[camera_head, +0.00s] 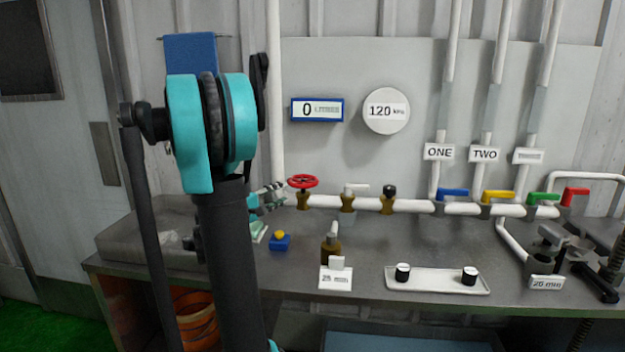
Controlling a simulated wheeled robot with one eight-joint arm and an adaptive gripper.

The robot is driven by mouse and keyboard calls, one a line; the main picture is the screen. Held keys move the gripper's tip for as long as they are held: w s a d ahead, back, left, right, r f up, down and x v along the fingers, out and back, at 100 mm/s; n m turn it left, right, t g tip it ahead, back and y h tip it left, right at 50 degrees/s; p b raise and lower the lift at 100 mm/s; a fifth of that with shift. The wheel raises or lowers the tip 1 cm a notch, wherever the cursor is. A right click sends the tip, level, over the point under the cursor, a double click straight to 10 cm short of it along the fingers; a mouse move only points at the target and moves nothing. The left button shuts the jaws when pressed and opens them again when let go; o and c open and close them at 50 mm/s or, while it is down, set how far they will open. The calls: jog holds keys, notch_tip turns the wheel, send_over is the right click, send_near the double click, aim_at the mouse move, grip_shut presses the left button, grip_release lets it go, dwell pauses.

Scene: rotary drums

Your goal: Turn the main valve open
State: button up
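A red handwheel valve (303,182) sits on a brass body at the left end of the white horizontal pipe (415,206). It is the only round wheel on the pipe; no label naming a main valve is legible. My gripper (276,194) is just left of the wheel, partly hidden behind my own dark arm link. Its end is small and close to the wheel and the brass body. I cannot tell whether it touches them, or whether its fingers are open or shut.
Right along the pipe are a white-lever valve (348,199), a black-knobbed valve (388,199), and blue (453,194), yellow (498,196), green (543,198) and red (575,195) levers. A blue box with a yellow button (281,241) and a white tray (435,282) stand on the grey bench (390,250).

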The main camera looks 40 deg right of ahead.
aim_at(314, 178)
jog(key=d, duration=0.5)
jog(key=w+d, duration=0.1)
jog(key=d, duration=1.1)
jog(key=shift+w, duration=0.2)
jog(key=shift+c, duration=0.5)
grip_shut()
